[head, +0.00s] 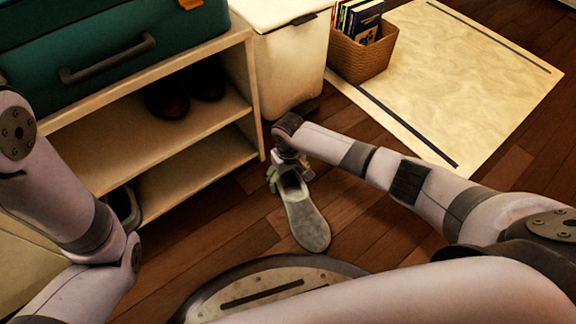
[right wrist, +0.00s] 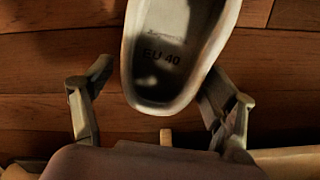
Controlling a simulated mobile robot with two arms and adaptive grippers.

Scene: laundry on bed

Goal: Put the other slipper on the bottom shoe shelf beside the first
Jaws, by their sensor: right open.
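The grey slipper (head: 308,228) lies on the wooden floor in front of the shoe shelf, its toe toward me. My right gripper (head: 290,175) is at its heel end, open. In the right wrist view the slipper's heel (right wrist: 170,75), marked "EU 40", lies between the two spread fingers of the gripper (right wrist: 155,85), with a gap at the left finger; I cannot tell whether the right finger touches. The bottom shoe shelf (head: 190,172) holds a partly hidden grey shoe, seemingly the first slipper (head: 126,205), at its left. My left gripper is out of view.
Dark shoes (head: 185,95) stand on the upper shelf, and a teal case (head: 110,50) lies on top. A cream bin (head: 285,60) and a wicker basket (head: 362,60) of books stand behind my right arm. The bottom shelf's right part is clear.

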